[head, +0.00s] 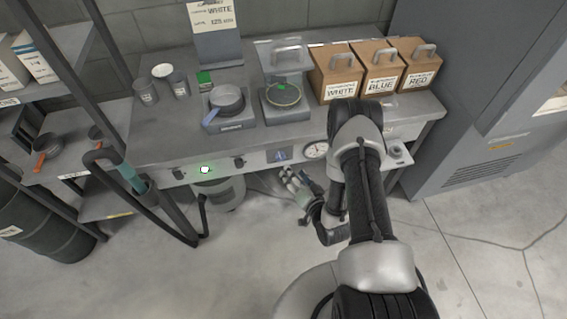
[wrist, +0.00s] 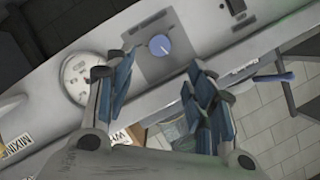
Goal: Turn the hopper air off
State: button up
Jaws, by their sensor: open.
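A blue knob (head: 281,155) sits on a dark plate on the bench's front panel. It also shows in the wrist view (wrist: 160,45), just beyond my fingertips, with a pale line on its face. I cannot read any label that ties it to the hopper air. My gripper (head: 290,178) is below and in front of the panel. In the wrist view my gripper (wrist: 158,78) is open, with its blue-padded fingers apart and nothing between them. The knob is in line with the gap and not touched.
A round gauge (head: 316,149) is right of the knob. A pan (head: 227,98) and labelled boxes (head: 336,75) stand on the bench. A grey drum (head: 218,192) is underneath.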

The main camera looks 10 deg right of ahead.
aim_at(282, 158)
jog(key=b+x, duration=0.2)
jog(key=x, duration=0.7)
jog(key=shift+w+a, duration=0.1)
jog(key=shift+w, duration=0.15)
jog(key=shift+c, duration=0.2)
jog(key=c, duration=1)
jog(key=shift+c, duration=0.2)
